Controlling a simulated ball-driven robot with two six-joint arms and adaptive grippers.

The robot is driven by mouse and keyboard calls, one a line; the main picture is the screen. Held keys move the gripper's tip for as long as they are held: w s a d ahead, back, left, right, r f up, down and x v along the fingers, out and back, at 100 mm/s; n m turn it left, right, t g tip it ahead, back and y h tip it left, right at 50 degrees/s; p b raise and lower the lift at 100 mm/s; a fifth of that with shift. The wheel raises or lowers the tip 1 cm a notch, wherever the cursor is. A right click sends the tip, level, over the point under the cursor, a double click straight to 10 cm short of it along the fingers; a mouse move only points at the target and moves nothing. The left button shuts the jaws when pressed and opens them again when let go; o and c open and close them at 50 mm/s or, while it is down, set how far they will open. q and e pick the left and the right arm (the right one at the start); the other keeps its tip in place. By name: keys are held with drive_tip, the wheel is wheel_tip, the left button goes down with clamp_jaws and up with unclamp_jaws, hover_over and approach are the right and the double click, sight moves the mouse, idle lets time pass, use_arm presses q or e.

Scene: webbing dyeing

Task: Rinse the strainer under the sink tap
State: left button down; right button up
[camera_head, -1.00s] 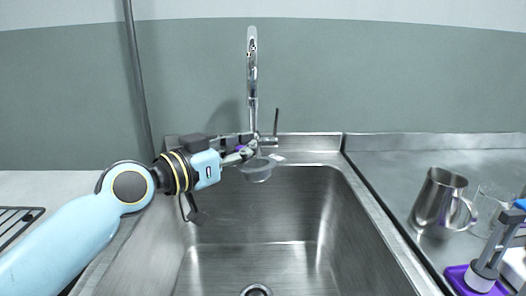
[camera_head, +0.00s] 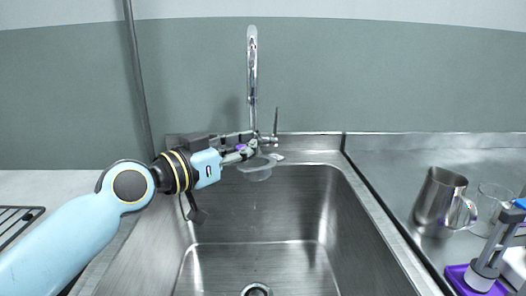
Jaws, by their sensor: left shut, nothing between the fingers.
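The strainer (camera_head: 256,174), a small translucent grey bowl, hangs over the back of the sink (camera_head: 335,235), just under the tap (camera_head: 252,75). My left gripper (camera_head: 251,148) reaches in from the left at the tap's base, with its fingertips at the strainer's rim. It is shut, and I see nothing clearly between its fingers. The strainer's handle cannot be made out behind the gripper. No water stream is visible from the spout. My right gripper is not in view.
A steel pitcher (camera_head: 437,197) and a clear glass (camera_head: 490,208) stand on the right counter. A grey tool with a blue top (camera_head: 488,250) stands on a purple base (camera_head: 463,280). A black rack (camera_head: 18,220) lies at the left. The sink basin is empty.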

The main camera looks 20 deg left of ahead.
sight(240, 164)
use_arm(q)
drive_tip(key=s+r+p, duration=0.1)
drive_tip(key=s+d+r+p, duration=0.1)
drive_tip(key=s+r+p, duration=0.1)
drive_tip(key=shift+s, duration=0.2)
drive_tip(key=shift+s+d+r+p, duration=0.25)
drive_tip(key=shift+s+r+p, duration=0.25)
drive_tip(key=shift+s, duration=0.2)
